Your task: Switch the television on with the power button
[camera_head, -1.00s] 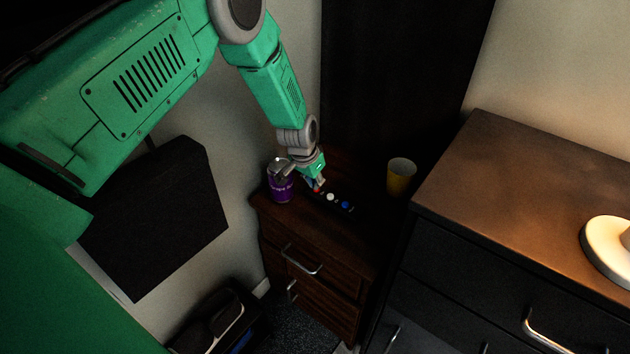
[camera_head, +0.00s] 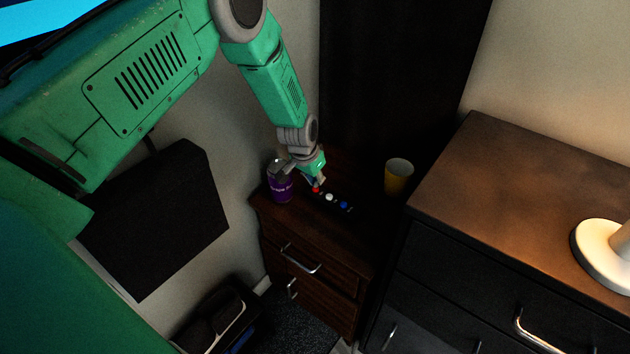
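A dark strip with a red button (camera_head: 316,190), a white button (camera_head: 329,197) and a blue button (camera_head: 344,205) lies on the small wooden cabinet (camera_head: 352,240). My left gripper (camera_head: 317,184) is right at the red button; I cannot tell whether it touches it, nor whether its fingers are open or shut. At the top left corner part of a television screen (camera_head: 40,18) shows, lit bright blue. My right gripper is not in view.
A purple can (camera_head: 281,188) stands just left of the gripper, very close to it. A yellow cup (camera_head: 398,177) stands behind the buttons to the right. A taller dark dresser (camera_head: 500,190) with a pale lamp base (camera_head: 600,252) is on the right.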

